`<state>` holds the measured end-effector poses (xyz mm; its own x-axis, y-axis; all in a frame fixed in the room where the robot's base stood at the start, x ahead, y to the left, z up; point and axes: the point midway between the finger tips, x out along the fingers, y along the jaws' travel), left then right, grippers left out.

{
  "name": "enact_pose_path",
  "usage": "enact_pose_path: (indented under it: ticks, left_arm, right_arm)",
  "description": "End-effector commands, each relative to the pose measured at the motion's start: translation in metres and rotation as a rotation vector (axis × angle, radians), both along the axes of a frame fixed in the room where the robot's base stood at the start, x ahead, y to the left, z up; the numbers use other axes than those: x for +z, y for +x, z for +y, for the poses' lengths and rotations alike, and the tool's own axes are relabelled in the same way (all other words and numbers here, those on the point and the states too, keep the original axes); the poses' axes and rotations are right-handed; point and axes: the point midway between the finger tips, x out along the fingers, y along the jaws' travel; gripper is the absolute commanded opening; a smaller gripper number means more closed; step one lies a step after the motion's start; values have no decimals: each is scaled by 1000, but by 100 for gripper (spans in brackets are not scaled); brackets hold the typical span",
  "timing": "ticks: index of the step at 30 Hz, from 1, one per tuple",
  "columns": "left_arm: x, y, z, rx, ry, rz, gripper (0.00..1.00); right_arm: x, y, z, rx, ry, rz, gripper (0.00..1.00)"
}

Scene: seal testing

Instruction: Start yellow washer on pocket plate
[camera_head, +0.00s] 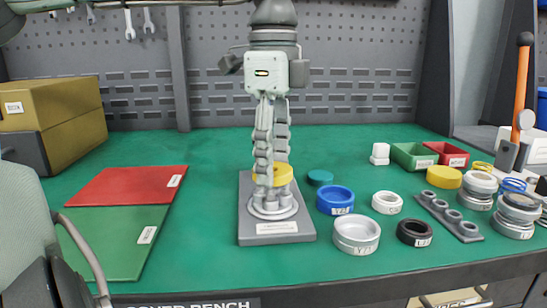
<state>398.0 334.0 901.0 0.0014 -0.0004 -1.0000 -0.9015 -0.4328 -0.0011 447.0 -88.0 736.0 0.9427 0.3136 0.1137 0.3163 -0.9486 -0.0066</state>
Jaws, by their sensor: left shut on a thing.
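My left gripper (270,180) points straight down in the middle of the bench, over the grey pocket plate (277,239). Its fingers are shut on the yellow washer (284,174), a thick yellow ring partly hidden behind them. The washer is at the top of the plate's raised round fixture with grey posts. I cannot tell whether it touches the posts. The plate lies flat on the green bench top with a white label at its front. My right gripper is not in view.
Right of the plate stand a blue ring (335,200), a white-grey ring (356,234), a black ring (414,233) and a grey holed strip (448,217). Small green (413,156) and red (446,154) bins stand behind. Red (125,185) and green (118,240) mats lie left.

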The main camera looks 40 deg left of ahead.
Motion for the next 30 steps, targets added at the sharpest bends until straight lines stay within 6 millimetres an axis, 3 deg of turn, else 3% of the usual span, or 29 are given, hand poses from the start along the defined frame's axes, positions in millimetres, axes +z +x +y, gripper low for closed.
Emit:
enact_pose_path:
  ticks: [24, 25, 30]
  left_arm:
    - [-8, 0, 0, 0, 0, -1, 35]
    - [-8, 0, 0, 0, 0, -1, 55]
    - [-8, 0, 0, 0, 0, -1, 76]
  right_arm:
    - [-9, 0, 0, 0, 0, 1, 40]
    - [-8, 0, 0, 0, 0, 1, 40]
    - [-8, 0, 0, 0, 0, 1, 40]
